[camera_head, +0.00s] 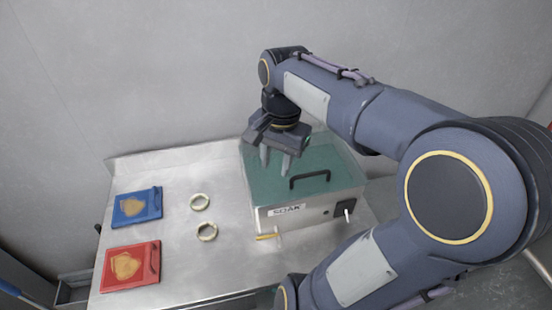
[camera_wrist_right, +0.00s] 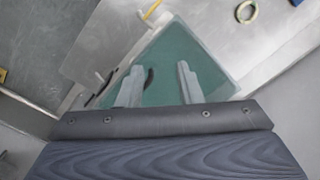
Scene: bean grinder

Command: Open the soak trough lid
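The soak trough (camera_head: 300,218) is a metal box labelled SOAK at the right of the metal table. Its green lid (camera_head: 265,188) lies flat and closed on top, with a black bar handle (camera_head: 310,178) near the front edge. The lid also shows in the right wrist view (camera_wrist_right: 165,62), with the dark handle (camera_wrist_right: 149,78) beside a finger. My right gripper (camera_head: 275,165) is over the lid's back part, behind the handle, fingers pointing down and apart with nothing between them. I cannot tell whether the fingertips touch the lid. My left gripper is not in view.
A blue board (camera_head: 128,210) and a red board (camera_head: 120,280) lie at the left of the table (camera_head: 180,260). Two pale rings (camera_head: 200,202) (camera_head: 207,232) lie in the middle. A small yellow-tipped lever (camera_head: 268,236) sticks out at the trough's front. A wall stands close behind.

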